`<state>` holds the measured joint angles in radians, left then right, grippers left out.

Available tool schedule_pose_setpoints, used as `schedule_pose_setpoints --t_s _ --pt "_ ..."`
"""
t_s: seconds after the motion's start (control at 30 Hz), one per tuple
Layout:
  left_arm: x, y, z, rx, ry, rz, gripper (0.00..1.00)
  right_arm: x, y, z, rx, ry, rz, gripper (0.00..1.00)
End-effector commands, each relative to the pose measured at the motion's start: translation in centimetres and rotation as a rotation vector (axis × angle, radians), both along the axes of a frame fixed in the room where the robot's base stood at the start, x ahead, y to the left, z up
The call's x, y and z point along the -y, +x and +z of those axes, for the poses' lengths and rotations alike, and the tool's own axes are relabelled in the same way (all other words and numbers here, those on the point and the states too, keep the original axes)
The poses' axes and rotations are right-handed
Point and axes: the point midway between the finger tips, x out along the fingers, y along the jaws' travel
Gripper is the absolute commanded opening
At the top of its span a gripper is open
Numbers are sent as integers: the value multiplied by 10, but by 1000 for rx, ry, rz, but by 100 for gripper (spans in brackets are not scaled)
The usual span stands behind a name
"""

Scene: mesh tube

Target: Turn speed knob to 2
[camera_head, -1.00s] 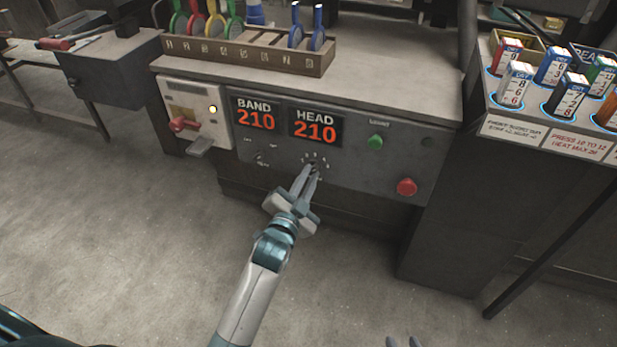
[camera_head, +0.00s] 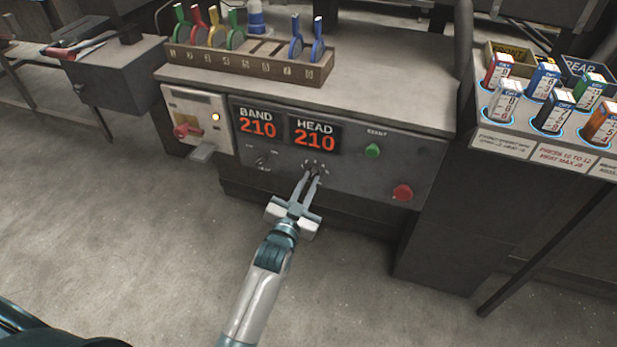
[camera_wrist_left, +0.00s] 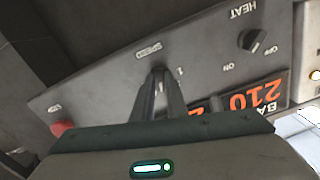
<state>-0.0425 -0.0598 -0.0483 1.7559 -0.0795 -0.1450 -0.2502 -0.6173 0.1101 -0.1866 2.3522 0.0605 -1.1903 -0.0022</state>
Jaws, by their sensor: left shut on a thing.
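The speed knob (camera_head: 315,169) is a small dark knob on the grey control panel (camera_head: 365,175), below the HEAD 210 display. White marks ring it. My left gripper (camera_head: 312,177) reaches up to the panel and its fingertips are shut on the knob. In the left wrist view the panel appears upside down, with the SPEED label and a "1" near the fingertips (camera_wrist_left: 159,80). The fingers hide most of the knob, so I cannot read its setting. My right gripper is not in view.
The heat switch (camera_head: 263,158) is left of the speed knob. A green button (camera_head: 372,151) and a red button (camera_head: 402,193) are to its right. Open floor lies in front.

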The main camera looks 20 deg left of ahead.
Motion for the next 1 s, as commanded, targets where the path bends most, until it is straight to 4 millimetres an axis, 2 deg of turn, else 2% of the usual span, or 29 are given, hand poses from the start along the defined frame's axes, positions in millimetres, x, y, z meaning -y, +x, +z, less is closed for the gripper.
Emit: schedule_pose_setpoints --t_s 0.03,0.2,0.53,0.7,1.0 --pt "0 0 4 -5 -45 0 0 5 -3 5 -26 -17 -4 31" --pt "0 0 3 -11 -207 1 0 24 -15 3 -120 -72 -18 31" --pt "1 0 1 -20 -490 1 0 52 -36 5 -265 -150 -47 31" --pt "1 0 1 -25 -630 1 0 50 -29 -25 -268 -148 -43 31" --pt "1 0 0 -32 -851 1 0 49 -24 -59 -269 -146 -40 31"
